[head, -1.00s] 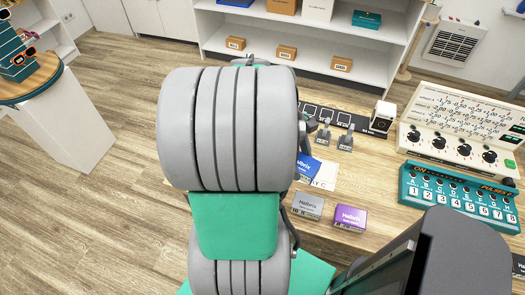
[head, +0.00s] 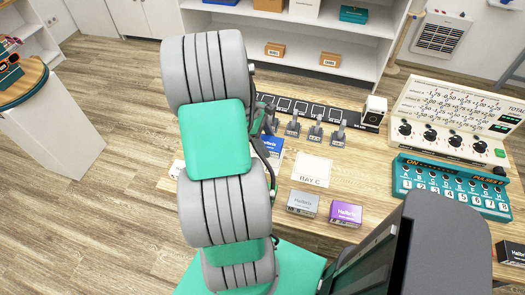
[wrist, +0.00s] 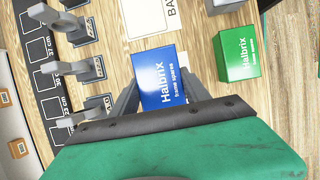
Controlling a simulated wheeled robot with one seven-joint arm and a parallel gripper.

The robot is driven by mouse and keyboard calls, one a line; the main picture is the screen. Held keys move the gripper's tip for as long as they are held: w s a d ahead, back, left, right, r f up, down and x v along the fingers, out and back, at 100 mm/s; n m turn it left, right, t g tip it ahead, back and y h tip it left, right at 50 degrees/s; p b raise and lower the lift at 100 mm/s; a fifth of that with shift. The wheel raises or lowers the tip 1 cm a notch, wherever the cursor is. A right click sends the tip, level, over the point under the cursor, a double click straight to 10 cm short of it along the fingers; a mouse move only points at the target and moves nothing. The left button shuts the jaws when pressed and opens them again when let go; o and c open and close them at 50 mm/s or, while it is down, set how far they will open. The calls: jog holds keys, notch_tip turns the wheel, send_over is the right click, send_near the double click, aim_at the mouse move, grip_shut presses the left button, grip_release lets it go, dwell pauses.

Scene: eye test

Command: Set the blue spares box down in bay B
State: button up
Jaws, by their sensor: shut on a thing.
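The blue spares box (wrist: 160,80), lettered "Halbrix frame spares", is between the two fingers of my gripper (wrist: 163,88) in the wrist view. My gripper is shut on it. In the head view part of the blue box (head: 271,144) shows just right of my arm, left of the BAY C card (head: 312,169); the gripper is mostly hidden there. A card with its lettering cut to "BA" (wrist: 150,14) lies above the box in the wrist view. No bay B marking is readable. I cannot tell whether the box touches the table.
A green Halbrix box (wrist: 237,53) stands right of the blue one in the wrist view. A grey box (head: 303,203) and a purple box (head: 346,213) stand in front of the BAY C card. Grey clamps (head: 315,131) line a black strip behind. A teal button panel (head: 452,186) is at right.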

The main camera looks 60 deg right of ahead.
jog(key=shift+w+d+f, duration=0.4)
jog(key=shift+w+f, duration=0.2)
jog(key=shift+f, duration=1.9)
jog(key=shift+f, duration=0.1)
jog(key=o, duration=1.5)
jog(key=shift+c, duration=0.2)
jog(key=shift+w, duration=0.1)
